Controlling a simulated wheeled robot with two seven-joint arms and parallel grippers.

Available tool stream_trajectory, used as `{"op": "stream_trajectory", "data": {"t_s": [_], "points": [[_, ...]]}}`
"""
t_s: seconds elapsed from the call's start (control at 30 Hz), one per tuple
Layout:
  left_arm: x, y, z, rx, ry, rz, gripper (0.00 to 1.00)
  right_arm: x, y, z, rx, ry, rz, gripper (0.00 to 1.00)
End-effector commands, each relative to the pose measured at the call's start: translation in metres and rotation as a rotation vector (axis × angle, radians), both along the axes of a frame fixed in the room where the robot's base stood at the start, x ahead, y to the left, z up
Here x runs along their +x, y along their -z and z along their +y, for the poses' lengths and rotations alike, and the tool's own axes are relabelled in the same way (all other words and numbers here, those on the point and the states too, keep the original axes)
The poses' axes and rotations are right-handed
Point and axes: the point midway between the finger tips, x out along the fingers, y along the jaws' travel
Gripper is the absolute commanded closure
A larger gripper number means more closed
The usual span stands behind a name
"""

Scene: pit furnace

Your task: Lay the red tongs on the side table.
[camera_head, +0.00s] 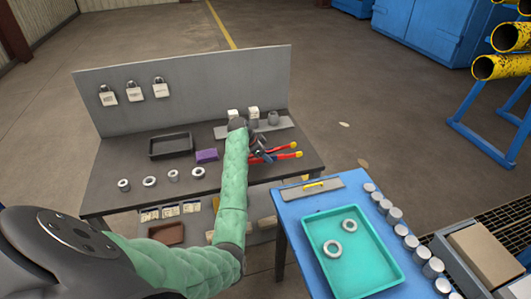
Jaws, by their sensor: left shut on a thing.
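The red tongs (284,149) have two red handles with yellow ends pointing right. They show over the right part of a dark-topped table (130,162) with a grey back panel. My left gripper (260,148), at the end of the green-sleeved arm, is shut on the tongs near their left end. The arm hides part of the gripper and of the tongs. I cannot tell whether the tongs touch the tabletop. My right gripper is not in view. A blue table (290,212) stands in front, to the right.
The dark table bears a black tray (170,145), a purple block (206,155), several metal rings and a grey plate (283,127) with small blocks. The blue table bears a teal tray (318,265) with two rings, a grey strip (330,185) and several metal cylinders.

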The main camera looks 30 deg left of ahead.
Motion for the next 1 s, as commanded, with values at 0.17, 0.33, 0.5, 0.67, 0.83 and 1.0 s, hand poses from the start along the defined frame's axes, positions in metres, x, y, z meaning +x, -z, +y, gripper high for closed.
{"op": "stream_trajectory", "data": {"t_s": [0.17,0.33,0.5,0.67,0.83,1.0], "points": [[0.0,0.001,0.0,0.001,0.0,-0.001,0.53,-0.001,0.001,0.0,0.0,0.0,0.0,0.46],[0.0,0.003,0.0,0.001,-0.001,-0.001,0.53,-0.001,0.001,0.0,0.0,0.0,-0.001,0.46],[0.0,0.004,0.0,0.0,-0.001,-0.001,0.27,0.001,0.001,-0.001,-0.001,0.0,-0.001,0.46],[0.0,0.004,0.0,0.0,-0.001,-0.001,0.25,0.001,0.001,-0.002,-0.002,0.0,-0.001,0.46],[0.0,0.002,0.0,0.0,-0.001,-0.001,0.25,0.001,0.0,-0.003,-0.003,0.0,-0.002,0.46],[-0.006,-0.007,0.006,0.002,-0.002,-0.003,0.25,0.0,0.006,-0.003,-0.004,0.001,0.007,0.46]]}}
